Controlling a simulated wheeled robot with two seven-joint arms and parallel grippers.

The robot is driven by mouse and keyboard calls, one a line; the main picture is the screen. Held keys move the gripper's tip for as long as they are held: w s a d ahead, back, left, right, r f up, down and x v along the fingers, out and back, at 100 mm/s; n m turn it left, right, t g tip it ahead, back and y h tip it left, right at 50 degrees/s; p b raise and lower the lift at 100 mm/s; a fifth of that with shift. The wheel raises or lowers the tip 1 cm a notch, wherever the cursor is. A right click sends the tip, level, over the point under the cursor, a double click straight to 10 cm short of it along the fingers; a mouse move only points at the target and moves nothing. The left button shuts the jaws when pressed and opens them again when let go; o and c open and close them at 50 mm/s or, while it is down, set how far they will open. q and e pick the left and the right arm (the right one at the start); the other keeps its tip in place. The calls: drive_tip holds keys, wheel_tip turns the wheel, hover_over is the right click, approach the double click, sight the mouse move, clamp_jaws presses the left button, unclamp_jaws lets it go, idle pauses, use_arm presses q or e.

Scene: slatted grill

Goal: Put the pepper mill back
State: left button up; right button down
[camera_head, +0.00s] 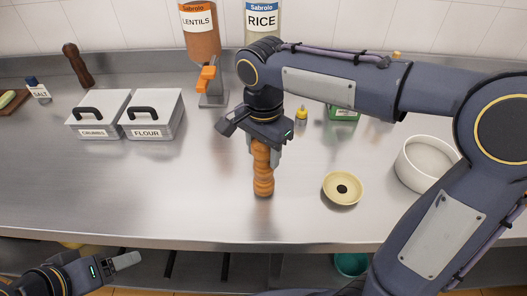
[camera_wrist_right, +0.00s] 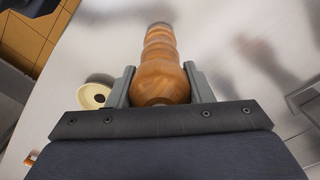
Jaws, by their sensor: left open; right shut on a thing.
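The orange-brown wooden pepper mill (camera_head: 263,172) is upright, in the middle front of the steel counter in the head view. My right gripper (camera_head: 262,142) is shut on its upper part from above. In the right wrist view the pepper mill (camera_wrist_right: 163,62) lies between the two fingers of my right gripper (camera_wrist_right: 160,88). I cannot tell whether its base touches the counter. My left gripper (camera_head: 126,260) is open and empty, low at the left, in front of the counter's edge.
A pale yellow dish with a dark centre (camera_head: 342,188) lies right of the mill. A white round bowl (camera_head: 424,164) stands further right. Two lidded bins (camera_head: 152,118), a dark brown mill (camera_head: 77,66) and a salt shaker (camera_head: 37,89) stand left. Lentils (camera_head: 201,36) and rice (camera_head: 263,20) containers are behind. The front left counter is clear.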

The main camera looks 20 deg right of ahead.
drive_tip(key=shift+f, duration=0.5)
drive_tip(key=c, duration=0.7)
unclamp_jaws()
drive_tip(key=shift+s, duration=0.1)
wheel_tip(320, 180, up, 12)
drive_tip(key=shift+r+p, duration=0.1)
drive_tip(key=shift+p, duration=0.45)
drive_tip(key=s+d+f+n+t+y, duration=0.2)
drive_tip(key=s+d+f+n, duration=0.2)
drive_tip(key=s+f, duration=0.3)
drive_tip(key=s+d+f+n+t+y, duration=0.1)
drive_tip(key=s+d+f+n+t, duration=0.2)
drive_tip(key=s+d+f+n, duration=0.2)
drive_tip(key=s+f, duration=0.2)
drive_tip(key=s, duration=0.2)
drive_tip(key=shift+t+y, duration=0.3)
drive_tip(key=shift+y, duration=0.1)
